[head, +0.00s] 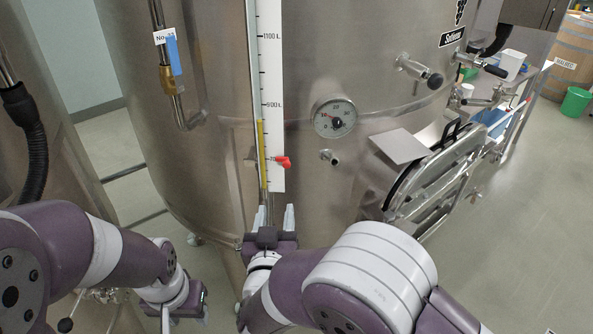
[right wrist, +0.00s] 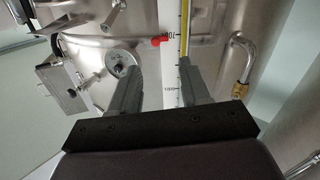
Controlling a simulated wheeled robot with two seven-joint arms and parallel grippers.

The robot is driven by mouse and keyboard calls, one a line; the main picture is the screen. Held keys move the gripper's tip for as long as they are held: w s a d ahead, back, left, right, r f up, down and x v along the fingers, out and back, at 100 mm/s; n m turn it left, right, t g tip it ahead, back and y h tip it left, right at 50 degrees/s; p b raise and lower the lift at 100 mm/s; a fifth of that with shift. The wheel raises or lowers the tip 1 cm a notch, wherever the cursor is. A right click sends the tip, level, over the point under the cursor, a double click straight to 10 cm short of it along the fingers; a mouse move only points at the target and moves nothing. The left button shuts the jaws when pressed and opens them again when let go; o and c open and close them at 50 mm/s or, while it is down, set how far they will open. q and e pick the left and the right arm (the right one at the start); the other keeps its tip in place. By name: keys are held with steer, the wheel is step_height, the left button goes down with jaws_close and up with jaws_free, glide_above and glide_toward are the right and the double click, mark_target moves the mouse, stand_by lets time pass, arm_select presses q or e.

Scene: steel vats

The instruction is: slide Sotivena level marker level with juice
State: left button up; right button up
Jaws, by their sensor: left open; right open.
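The Sotivena vat (head: 215,95) is a tall steel tank with a name plate (head: 452,36). A white scale strip (head: 271,60) runs down its front beside a sight tube. Yellow juice (head: 262,150) fills the tube to a little under the 900 L region. The red level marker (head: 283,161) sits on the strip, clearly below the juice top. In the right wrist view, which is upside down, the marker (right wrist: 158,40) and juice (right wrist: 185,45) lie beyond the fingers. My right gripper (head: 269,218) is open and empty below the marker. My left gripper (head: 187,312) is open, low at the left.
A dial thermometer (head: 334,118), a small tap (head: 329,157) and a larger valve (head: 418,71) stick out right of the scale. An open hatch (head: 437,178) juts out further right. A pipe with a brass fitting (head: 170,80) stands left of the scale.

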mark_target(287, 166)
steer(key=w+p, duration=0.1)
steer(key=w, duration=0.3)
steer(key=w+d+p, duration=0.1)
steer(key=w, duration=0.2)
steer(key=w+d+p, duration=0.1)
steer(key=w, duration=0.3)
steer(key=shift+w+r, duration=0.3)
steer(key=shift+r, duration=0.1)
steer(key=shift+w+d+p, duration=0.15)
steer(key=shift+w+p, duration=0.15)
steer(key=shift+w, duration=0.2)
arm_select(q)
steer(key=r, duration=0.4)
steer(key=shift+d, duration=0.3)
steer(key=shift+f, duration=0.1)
arm_select(e)
steer(key=shift+f, duration=0.1)
jaws_close()
